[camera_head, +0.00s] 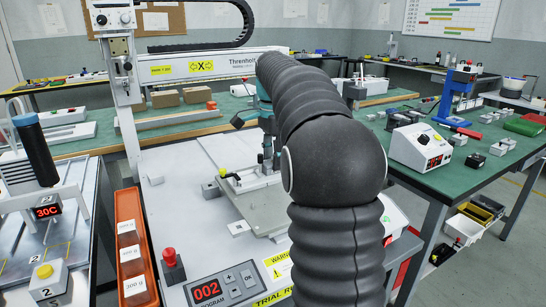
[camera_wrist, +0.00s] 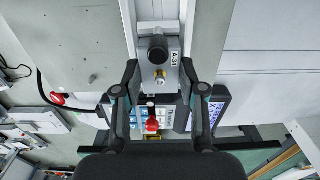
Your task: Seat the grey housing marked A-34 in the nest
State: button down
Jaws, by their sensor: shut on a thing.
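The grey housing (camera_wrist: 174,70) with the A-34 label shows in the wrist view between the two fingers of my gripper (camera_wrist: 160,76), which is shut on it. I cannot make out the nest for certain. My own arm hides much of this area, and the housing is not clearly visible there.
A gantry beam (camera_head: 205,67) spans above the bed. The control panel (camera_head: 220,287) and red button (camera_head: 170,258) are at the front. An orange tray (camera_head: 150,268) of weights is at the left.

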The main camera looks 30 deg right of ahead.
jog(key=c, duration=0.6)
grip_release()
notch_tip(320, 180, up, 12)
jog(key=shift+f, duration=0.1)
dwell(0.6)
